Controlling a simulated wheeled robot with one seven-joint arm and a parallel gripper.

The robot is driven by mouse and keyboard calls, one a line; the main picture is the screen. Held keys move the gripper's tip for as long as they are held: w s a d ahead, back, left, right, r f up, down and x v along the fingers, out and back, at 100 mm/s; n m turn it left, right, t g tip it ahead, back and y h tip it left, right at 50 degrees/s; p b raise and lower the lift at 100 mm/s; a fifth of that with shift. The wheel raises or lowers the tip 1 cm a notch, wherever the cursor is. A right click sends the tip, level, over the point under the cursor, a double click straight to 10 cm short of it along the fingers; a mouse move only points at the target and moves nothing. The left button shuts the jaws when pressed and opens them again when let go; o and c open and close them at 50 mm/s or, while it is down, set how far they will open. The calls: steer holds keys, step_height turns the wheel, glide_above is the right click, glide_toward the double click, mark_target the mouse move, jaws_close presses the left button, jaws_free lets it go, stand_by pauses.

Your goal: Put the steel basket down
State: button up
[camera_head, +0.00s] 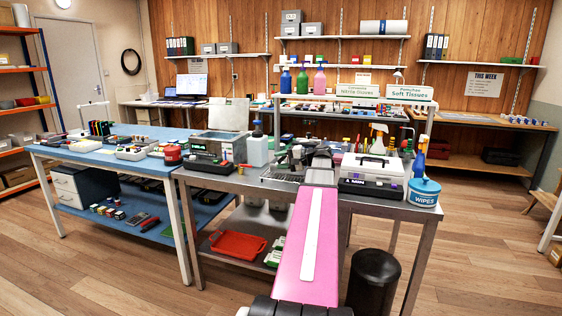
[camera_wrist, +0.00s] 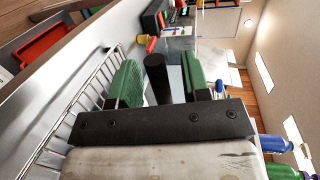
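The steel basket (camera_head: 283,174) is a low wire basket on the metal bench, partly hidden behind my arm. In the wrist view its wire side (camera_wrist: 75,117) shows at the left, close to the bench top. It appears to rest there. My gripper (camera_head: 299,156) is over the basket. In the wrist view the green fingers of my gripper (camera_wrist: 160,80) stand apart on either side of a black upright handle (camera_wrist: 157,80). A gap shows between handle and right finger; the left finger is very close to it. The handle's join to the basket is hidden.
A steel bath (camera_head: 218,146) with a raised lid and a white jug (camera_head: 257,152) stand left of the basket. A white case (camera_head: 372,167) and blue wipes tub (camera_head: 424,191) stand right. A red tray (camera_head: 238,245) is on the lower shelf. A black bin (camera_head: 373,280) stands below.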

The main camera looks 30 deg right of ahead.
steer(key=shift+r, duration=0.15)
steer(key=v, duration=1.2)
